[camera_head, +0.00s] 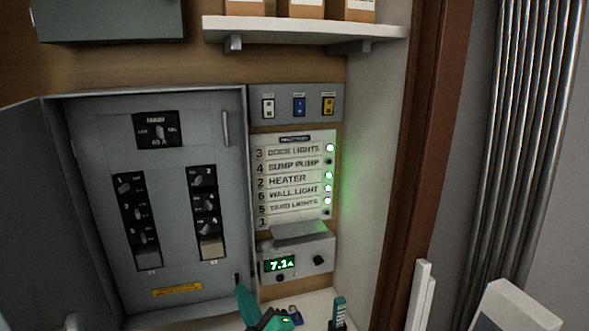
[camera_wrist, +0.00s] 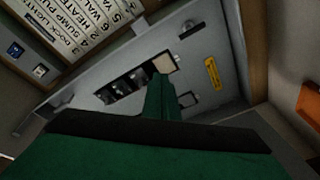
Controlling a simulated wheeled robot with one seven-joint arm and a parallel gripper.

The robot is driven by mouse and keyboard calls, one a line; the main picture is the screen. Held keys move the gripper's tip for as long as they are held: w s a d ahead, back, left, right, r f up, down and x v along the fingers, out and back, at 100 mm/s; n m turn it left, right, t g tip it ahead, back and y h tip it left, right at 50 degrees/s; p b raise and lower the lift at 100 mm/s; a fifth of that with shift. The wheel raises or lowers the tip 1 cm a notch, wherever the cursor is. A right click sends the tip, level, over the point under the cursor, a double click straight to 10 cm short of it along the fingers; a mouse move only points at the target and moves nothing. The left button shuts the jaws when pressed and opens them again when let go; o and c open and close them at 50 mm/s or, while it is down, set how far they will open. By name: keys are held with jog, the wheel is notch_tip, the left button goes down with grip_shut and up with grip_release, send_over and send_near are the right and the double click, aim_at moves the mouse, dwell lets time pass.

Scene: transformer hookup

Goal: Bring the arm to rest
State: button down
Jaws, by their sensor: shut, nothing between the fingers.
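My gripper (camera_head: 243,296) shows at the bottom edge of the head view as a green finger shape in front of the lower right corner of the grey breaker panel (camera_head: 85,130). In the wrist view its green fingers (camera_wrist: 160,90) are together, with nothing seen between them. They overlap the panel's breaker row in that view; whether they touch it cannot be told. Most of my arm is out of view.
The panel's door (camera_head: 28,190) stands open at left. A label card (camera_head: 292,180) has several green lights lit. Below it, a meter box (camera_head: 317,259) reads about 7.1. A shelf (camera_head: 300,27) with boxes is above. Grey pipes (camera_head: 525,120) run at right.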

jog(key=s+d+f+m+h, duration=0.4)
jog(key=s+f+m, duration=0.2)
jog(key=s+f, duration=0.4)
jog(key=s+d+f+m+h, duration=0.35)
jog(key=s+f+m, duration=0.25)
jog(key=s+f, duration=0.45)
jog(key=s+d+f+m+h, duration=0.1)
jog(key=s+d+m, duration=0.1)
jog(key=s, duration=0.9)
jog(key=s+d+f+m+g, duration=0.1)
jog(key=s+d+f+m, duration=0.1)
jog(key=s, duration=0.9)
jog(key=shift+d+h, duration=0.25)
jog(key=shift+h, duration=0.1)
jog(key=shift+d, duration=0.1)
